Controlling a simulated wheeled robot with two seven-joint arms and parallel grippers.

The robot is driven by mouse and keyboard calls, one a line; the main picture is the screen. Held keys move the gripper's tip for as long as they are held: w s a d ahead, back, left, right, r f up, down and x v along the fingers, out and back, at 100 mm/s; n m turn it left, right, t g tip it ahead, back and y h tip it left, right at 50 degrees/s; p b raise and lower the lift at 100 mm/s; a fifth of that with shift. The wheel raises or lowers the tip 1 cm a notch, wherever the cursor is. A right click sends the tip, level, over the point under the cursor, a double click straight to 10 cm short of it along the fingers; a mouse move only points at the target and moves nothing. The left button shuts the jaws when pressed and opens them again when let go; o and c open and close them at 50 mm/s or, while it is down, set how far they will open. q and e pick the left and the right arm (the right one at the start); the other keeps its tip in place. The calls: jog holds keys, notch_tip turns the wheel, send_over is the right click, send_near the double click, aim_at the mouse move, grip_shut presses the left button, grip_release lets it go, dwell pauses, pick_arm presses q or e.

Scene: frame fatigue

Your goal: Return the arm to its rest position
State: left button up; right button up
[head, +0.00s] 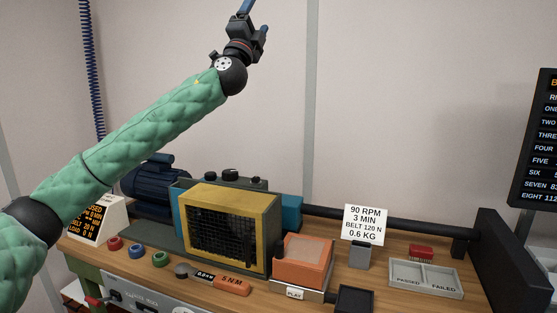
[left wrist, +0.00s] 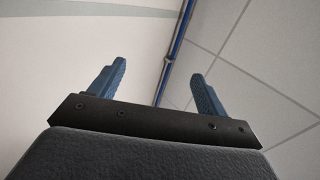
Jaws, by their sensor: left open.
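My left arm (head: 150,130) in its green quilted sleeve reaches up from the left side of the head view. My left gripper (head: 254,8) is high above the bench, at the top edge of the picture, pointing up. In the left wrist view its two blue fingers (left wrist: 158,85) stand wide apart with nothing between them. The gripper touches nothing that I can see. My right gripper does not show in either view.
Below, a wooden bench (head: 165,283) holds a yellow-framed machine (head: 233,230) with a dark mesh, a blue motor (head: 152,188), an orange box (head: 303,258), a grey two-part tray (head: 426,278) and a sign (head: 365,224). A dark screen (head: 540,140) stands right. Air around the gripper is clear.

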pick_arm(q)
jog(key=s+a+f+n+g+y, duration=0.2)
jog(key=s+f+n+g+y, duration=0.3)
jog(key=f, duration=1.3)
jog(key=s+a+f+n+g+y, duration=0.1)
jog(key=s+f+n+g+y, duration=0.15)
jog(key=s+f+n, duration=0.95)
jog(key=s+a+f+n+g+y, duration=0.1)
jog(key=a+f+g+y, duration=0.3)
jog(key=f, duration=1.9)
jog(key=s+a+f+n+g+h, duration=0.1)
jog(key=s+f+g, duration=0.2)
jog(key=s+f, duration=0.9)
jog(key=s+a+f+n+g+h, duration=0.15)
jog(key=s+f+g, duration=0.25)
jog(key=s+f, duration=0.75)
jog(key=s+d+f+g, duration=0.1)
jog(key=s+f+g, duration=0.3)
jog(key=s+f, duration=1.2)
jog(key=shift+f+n+y, duration=0.4)
jog(key=shift+n, duration=0.05)
jog(key=shift+s+d, duration=0.1)
